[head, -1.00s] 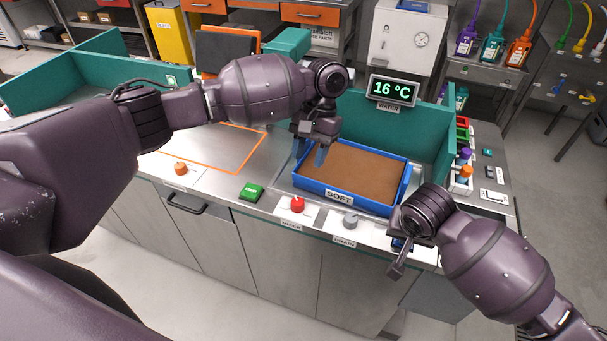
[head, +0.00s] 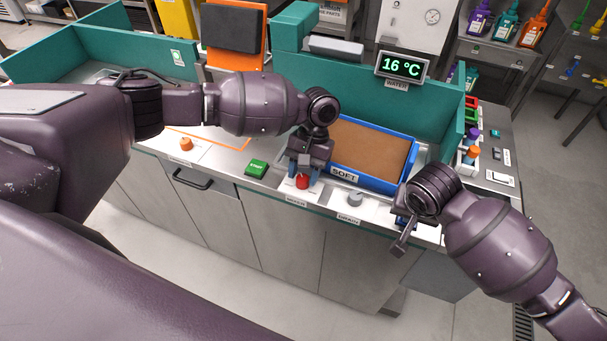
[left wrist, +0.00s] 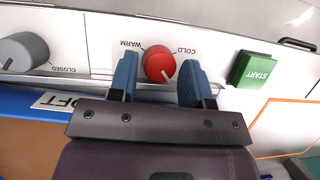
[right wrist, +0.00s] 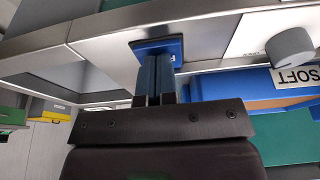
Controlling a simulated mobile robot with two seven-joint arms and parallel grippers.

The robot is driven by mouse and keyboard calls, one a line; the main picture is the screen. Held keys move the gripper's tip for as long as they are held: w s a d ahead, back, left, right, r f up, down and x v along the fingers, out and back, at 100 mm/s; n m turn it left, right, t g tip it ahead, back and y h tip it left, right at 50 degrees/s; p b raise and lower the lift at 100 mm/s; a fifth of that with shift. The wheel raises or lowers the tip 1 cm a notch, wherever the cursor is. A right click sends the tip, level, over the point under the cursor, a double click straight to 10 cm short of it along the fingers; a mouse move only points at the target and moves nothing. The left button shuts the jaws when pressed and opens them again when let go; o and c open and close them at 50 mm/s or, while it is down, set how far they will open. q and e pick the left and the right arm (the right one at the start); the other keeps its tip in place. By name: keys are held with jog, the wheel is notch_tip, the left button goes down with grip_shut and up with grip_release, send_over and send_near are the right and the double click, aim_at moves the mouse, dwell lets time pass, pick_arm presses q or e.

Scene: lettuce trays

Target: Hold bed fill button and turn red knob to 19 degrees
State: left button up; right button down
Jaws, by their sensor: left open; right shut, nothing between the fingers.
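The red knob (head: 302,182) sits on the white panel of the counter's front strip. In the left wrist view the red knob (left wrist: 159,67) lies between labels WARM and COLD. My left gripper (left wrist: 158,86) is open, with one blue finger on each side of the knob; I cannot tell if they touch it. It also shows over the knob in the head view (head: 304,178). My right gripper (right wrist: 158,78) is shut and empty, its fingertips at the blue button (right wrist: 172,45), seemingly against it. My right arm mostly hides that button in the head view. The display (head: 401,67) reads 16 °C.
A grey drain knob (head: 355,199) is right of the red knob. A green START button (head: 257,168) and an orange knob (head: 186,144) are to the left. A blue-rimmed bed (head: 372,183) marked SOFT lies behind, with a teal wall behind it.

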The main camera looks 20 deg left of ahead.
pick_arm(q)
jog(key=shift+s+f, duration=0.15)
jog(key=shift+f, duration=0.3)
jog(key=c, duration=0.6)
jog(key=shift+m+y, duration=0.3)
jog(key=shift+m, duration=0.6)
jog(key=shift+c, duration=0.2)
jog(key=o, duration=0.6)
jog(key=shift+o, duration=0.2)
jog(key=shift+r, duration=0.15)
jog(key=v, duration=1.1)
jog(key=shift+r, duration=0.45)
